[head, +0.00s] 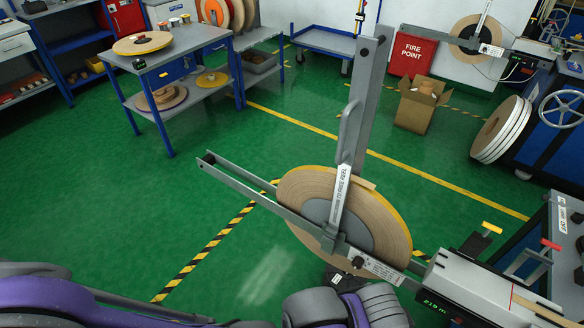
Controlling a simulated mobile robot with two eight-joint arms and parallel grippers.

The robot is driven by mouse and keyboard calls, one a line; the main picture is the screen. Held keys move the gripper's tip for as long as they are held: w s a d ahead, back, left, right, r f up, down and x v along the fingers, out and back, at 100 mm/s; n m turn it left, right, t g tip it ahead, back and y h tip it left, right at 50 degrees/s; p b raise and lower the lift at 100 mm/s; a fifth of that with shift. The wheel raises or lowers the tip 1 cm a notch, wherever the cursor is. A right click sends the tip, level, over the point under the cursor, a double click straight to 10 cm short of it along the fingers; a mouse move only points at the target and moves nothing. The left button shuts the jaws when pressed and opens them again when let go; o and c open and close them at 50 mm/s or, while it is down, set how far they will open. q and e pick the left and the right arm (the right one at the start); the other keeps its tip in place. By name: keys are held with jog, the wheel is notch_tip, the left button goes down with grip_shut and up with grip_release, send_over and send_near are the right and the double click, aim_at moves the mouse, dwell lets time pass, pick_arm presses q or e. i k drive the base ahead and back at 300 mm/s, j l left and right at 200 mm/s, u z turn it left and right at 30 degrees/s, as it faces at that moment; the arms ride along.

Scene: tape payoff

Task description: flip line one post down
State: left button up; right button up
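The near payoff holds a large tan tape reel (387,222) with a yellow edge and grey hub, on a long grey rail (243,186). A white labelled bar (341,192) stands upright across the reel's face; its lettering appears to read "down to free reel". A grey loop handle (349,130) is just above it, beside a tall grey upright post (368,85) rising past the reel's top. My purple and dark grey arm parts cross the bottom edge, below the reel. No fingers of either gripper can be made out.
At right stand a grey box with a green readout (470,288) and a grey bench (562,225). A second payoff reel (465,38) is at the back right. A cardboard box (418,105) and a blue-legged table (165,62) stand farther back. Green floor left of the rail is clear.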

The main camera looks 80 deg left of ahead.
aim_at(371, 55)
jog(key=u, duration=2.35)
